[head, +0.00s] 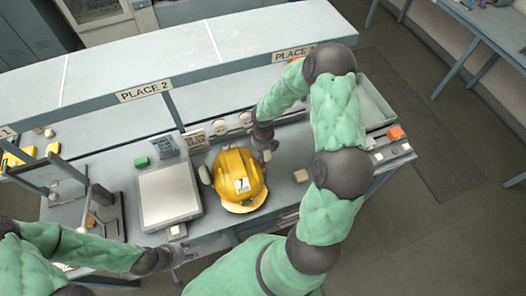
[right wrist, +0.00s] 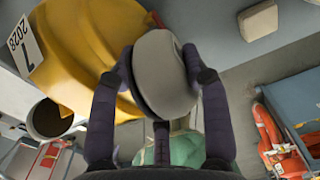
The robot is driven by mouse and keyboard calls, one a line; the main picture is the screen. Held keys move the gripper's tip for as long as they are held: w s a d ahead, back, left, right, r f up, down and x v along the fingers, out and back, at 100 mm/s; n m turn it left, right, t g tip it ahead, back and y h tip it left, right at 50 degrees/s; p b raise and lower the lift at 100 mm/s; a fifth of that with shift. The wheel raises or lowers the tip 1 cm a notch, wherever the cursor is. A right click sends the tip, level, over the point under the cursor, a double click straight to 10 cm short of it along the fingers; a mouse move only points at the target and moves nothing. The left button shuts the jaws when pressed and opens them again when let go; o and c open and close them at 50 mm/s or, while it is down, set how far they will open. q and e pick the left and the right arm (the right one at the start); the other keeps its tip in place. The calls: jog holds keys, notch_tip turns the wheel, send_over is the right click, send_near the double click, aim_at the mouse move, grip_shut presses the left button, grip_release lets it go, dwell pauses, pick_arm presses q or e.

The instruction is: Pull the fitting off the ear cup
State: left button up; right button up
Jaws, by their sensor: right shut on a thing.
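A yellow helmet (head: 238,178) with a white label sits on the bench; in the right wrist view the helmet (right wrist: 85,60) fills the upper left. A grey ear cup (right wrist: 165,72) with a dark edge is at the helmet's side. My right gripper (right wrist: 155,75) has its fingers on both sides of this ear cup and is shut on it; in the head view my right gripper (head: 264,143) is at the helmet's upper right. The fitting cannot be told apart from the cup. My left gripper (head: 178,260) is at the bench's front edge, away from the helmet; its jaws are unclear.
A grey flat-topped box (head: 168,194) stands left of the helmet. A pale small block (head: 301,175) lies to the right. A green block (head: 141,162) lies at the left. The raised shelf (head: 110,65) runs behind, and an orange block (head: 396,133) is at the right end.

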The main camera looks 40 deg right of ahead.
jog(key=shift+r+p, duration=1.05)
jog(key=shift+r, duration=0.05)
dwell(0.5)
jog(key=shift+r+p, duration=1.95)
jog(key=shift+p, duration=0.1)
